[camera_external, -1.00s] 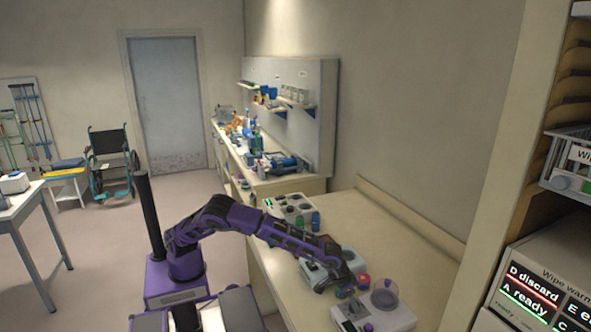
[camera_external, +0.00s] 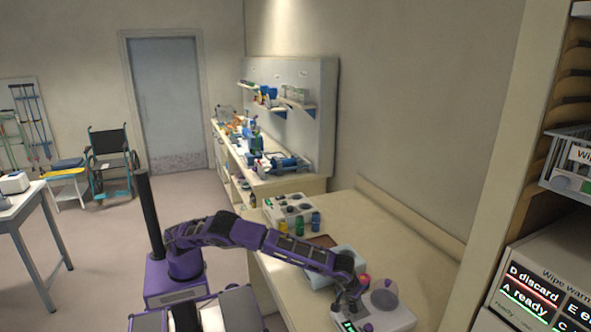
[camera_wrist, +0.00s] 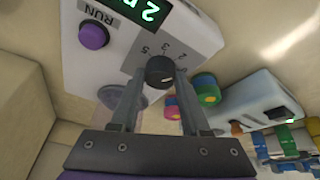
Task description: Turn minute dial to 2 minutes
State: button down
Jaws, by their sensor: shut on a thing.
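The dial (camera_wrist: 160,72) is a small dark round knob on a white device (camera_wrist: 85,55) in the wrist view. A scale with figures, among them 5, 3 and 2, lies beside it. My gripper (camera_wrist: 159,76) is shut on the dial, one finger on each side. A green lit display (camera_wrist: 140,8) on the device shows a 2, the rest being cut off by the frame edge. In the external view my gripper (camera_external: 349,303) is down at the white device (camera_external: 395,318) on the bench; the dial is hidden there.
A purple RUN button (camera_wrist: 93,35) sits near the dial. A pale blue box (camera_external: 345,262) and small coloured caps stand close by. The bench (camera_external: 400,255) is clear toward the wall.

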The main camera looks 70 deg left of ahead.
jog(key=shift+n, duration=0.6)
jog(key=shift+y, duration=0.3)
jog(key=shift+c, duration=1.9)
grip_release()
jog(key=v, duration=1.7)
jog(key=shift+r, duration=0.2)
jog(key=shift+w, duration=0.15)
